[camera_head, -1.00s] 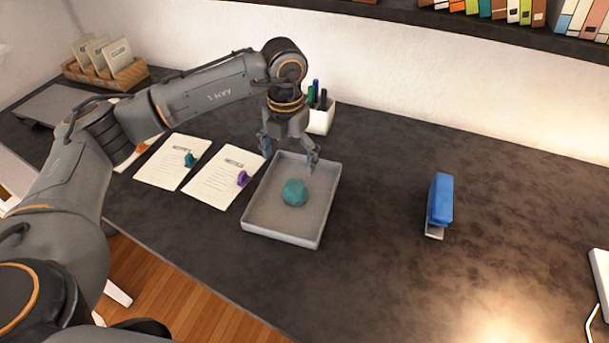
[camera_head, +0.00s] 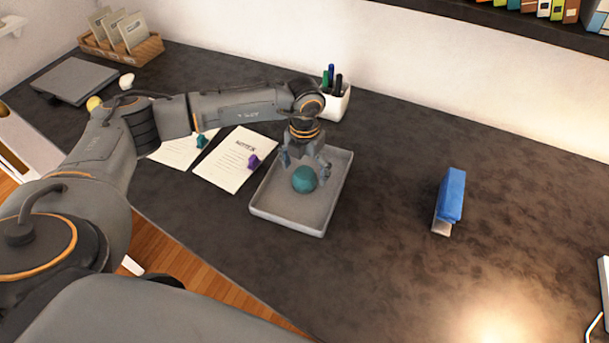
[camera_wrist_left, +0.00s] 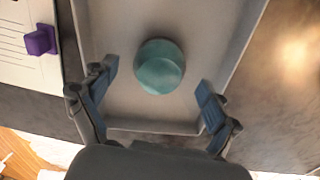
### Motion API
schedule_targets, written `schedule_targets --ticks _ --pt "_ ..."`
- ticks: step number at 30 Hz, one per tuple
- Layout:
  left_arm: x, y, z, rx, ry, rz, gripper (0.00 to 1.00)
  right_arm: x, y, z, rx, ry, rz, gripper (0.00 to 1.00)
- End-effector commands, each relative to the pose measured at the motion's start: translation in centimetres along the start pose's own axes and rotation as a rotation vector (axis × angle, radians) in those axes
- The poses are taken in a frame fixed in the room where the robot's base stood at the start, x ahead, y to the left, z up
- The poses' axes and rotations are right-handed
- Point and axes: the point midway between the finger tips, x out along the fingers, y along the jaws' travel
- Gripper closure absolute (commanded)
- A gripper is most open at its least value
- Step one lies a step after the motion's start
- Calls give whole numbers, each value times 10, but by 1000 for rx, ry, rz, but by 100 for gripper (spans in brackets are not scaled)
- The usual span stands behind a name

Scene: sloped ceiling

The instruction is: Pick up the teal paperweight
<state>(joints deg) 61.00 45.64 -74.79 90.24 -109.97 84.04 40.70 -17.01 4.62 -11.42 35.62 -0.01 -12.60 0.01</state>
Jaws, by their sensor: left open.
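The teal paperweight (camera_head: 304,180) is a rounded, faceted lump lying in a shallow grey tray (camera_head: 290,221) on the dark desk. In the left wrist view the paperweight (camera_wrist_left: 159,67) lies ahead of the fingertips, between their lines, with the tray floor around it. My left gripper (camera_head: 305,168) is open and empty, over the tray just behind and above the paperweight. Its two blue-padded fingers (camera_wrist_left: 155,92) are spread wide in the left wrist view and do not appear to touch the paperweight. My right gripper is not in view.
A purple object (camera_head: 254,161) and a small teal one (camera_head: 201,141) sit on note sheets left of the tray. A pen cup (camera_head: 338,103) stands behind it.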

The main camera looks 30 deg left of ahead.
Motion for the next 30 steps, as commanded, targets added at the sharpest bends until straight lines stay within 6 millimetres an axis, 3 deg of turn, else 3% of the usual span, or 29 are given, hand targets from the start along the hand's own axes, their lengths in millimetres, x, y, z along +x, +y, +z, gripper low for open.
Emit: schedule_targets --ticks 6,14,24,30 --pt "25 0 -1 0 2 1 12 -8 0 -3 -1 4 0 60" --pt "28 0 0 0 1 0 14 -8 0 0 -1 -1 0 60" --pt "28 1 0 -1 1 0 83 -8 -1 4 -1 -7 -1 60" --pt "27 1 0 -1 -1 0 87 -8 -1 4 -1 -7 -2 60"
